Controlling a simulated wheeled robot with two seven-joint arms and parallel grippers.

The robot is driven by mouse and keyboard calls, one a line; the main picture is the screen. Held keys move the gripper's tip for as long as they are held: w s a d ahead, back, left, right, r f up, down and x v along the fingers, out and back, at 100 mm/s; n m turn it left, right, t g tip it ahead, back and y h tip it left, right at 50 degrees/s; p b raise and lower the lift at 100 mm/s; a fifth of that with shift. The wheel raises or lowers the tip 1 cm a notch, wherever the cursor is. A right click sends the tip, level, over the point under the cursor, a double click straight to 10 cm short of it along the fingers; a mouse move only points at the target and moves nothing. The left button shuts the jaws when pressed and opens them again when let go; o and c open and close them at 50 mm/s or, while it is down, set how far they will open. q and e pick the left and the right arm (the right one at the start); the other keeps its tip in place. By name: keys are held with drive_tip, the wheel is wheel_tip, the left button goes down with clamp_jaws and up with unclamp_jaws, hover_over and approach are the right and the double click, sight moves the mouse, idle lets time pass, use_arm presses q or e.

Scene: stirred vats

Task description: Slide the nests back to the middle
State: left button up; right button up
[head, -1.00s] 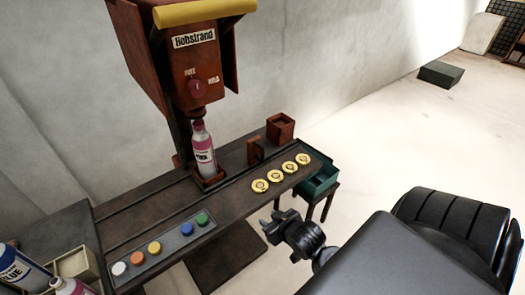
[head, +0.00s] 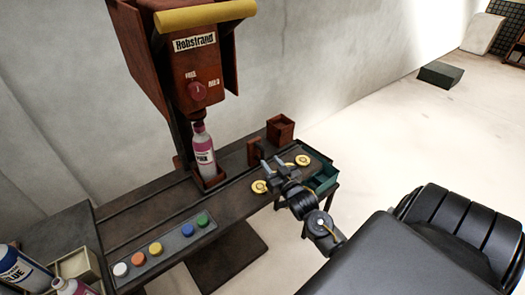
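A red-brown nest (head: 213,181) sits on the rail of the dark bench (head: 140,222), below the press head. A bottle with a pink label (head: 204,158) stands upright in it. A second red-brown piece (head: 255,148), perhaps another nest, stands farther right on the rail and is empty as far as I can see. My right gripper (head: 273,165) is over the bench's right end, just right of that piece. Its two fingers look apart with nothing between them. It hides part of the row of yellow discs (head: 302,160). My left gripper is out of view.
A red-brown press (head: 193,65) with a yellow bar stands over the rail. A red-brown box (head: 280,129) is at the back right, a green bin (head: 325,178) beyond the right end. Coloured caps (head: 154,249) lie in a front tray; bottles (head: 22,268) stand lower left.

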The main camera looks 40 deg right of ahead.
sight(263, 153)
drive_tip(key=p+x, duration=0.1)
drive_tip(key=x, duration=0.6)
drive_tip(key=shift+w, duration=0.2)
drive_tip(key=shift+c, duration=0.3)
clamp_jaws()
